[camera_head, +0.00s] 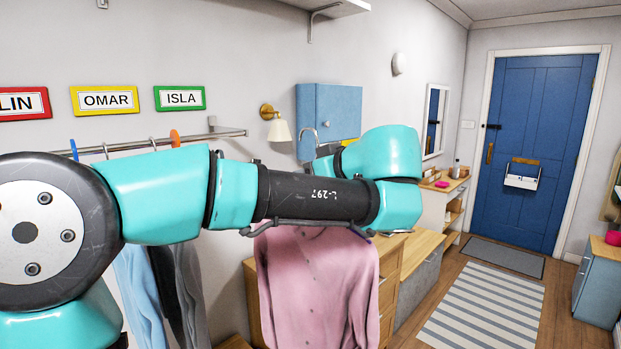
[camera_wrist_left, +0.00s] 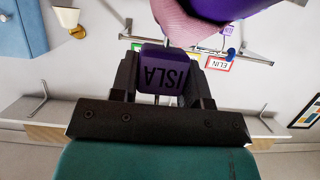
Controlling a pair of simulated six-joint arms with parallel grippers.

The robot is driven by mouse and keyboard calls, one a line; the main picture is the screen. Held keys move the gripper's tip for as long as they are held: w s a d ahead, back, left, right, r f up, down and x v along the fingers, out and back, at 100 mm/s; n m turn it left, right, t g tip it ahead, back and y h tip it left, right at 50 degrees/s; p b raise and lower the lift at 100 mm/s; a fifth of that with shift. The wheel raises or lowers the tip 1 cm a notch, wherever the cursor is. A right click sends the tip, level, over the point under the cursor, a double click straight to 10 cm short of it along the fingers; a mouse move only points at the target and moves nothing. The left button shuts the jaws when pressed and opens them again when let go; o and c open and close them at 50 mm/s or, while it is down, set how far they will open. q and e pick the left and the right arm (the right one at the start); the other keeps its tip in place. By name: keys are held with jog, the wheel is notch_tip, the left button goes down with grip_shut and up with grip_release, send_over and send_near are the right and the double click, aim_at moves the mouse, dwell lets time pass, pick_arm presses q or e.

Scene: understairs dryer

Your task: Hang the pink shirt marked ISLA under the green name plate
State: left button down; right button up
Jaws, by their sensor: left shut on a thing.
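The pink shirt (camera_head: 318,285) hangs in the air below my left forearm in the head view, right of the rail. My left gripper (camera_wrist_left: 157,78) is shut on a purple tag (camera_wrist_left: 164,68) marked ISLA, upside down in the left wrist view. Pink cloth (camera_wrist_left: 185,22) shows just beyond it. The green name plate (camera_head: 181,98) reading ISLA is on the wall above the rail (camera_head: 230,134). My right gripper is out of view.
Yellow OMAR (camera_head: 105,100) and red (camera_head: 22,103) plates are left of the green one. Light blue trousers (camera_head: 138,285) and dark clothes (camera_head: 185,285) hang below the rail. An orange piece (camera_head: 175,138) sits on it. A wall lamp (camera_head: 277,126) and blue cabinet (camera_head: 328,112) stand right.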

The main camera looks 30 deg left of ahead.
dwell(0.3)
pick_arm(q)
jog(key=w+a+f, duration=0.1)
jog(key=w+a, duration=0.2)
jog(key=a, duration=0.9)
jog(key=w+a, duration=0.3)
jog(key=a, duration=0.9)
jog(key=w+a+f, duration=0.1)
jog(key=w+a, duration=0.2)
jog(key=a, duration=1)
jog(key=shift+w+f, duration=0.35)
jog(key=shift+w, duration=0.05)
jog(key=shift+a, duration=0.1)
jog(key=c, duration=0.5)
grip_release()
jog(key=v, duration=1.7)
jog(key=shift+s+d+r, duration=0.1)
jog(key=shift+d, duration=0.1)
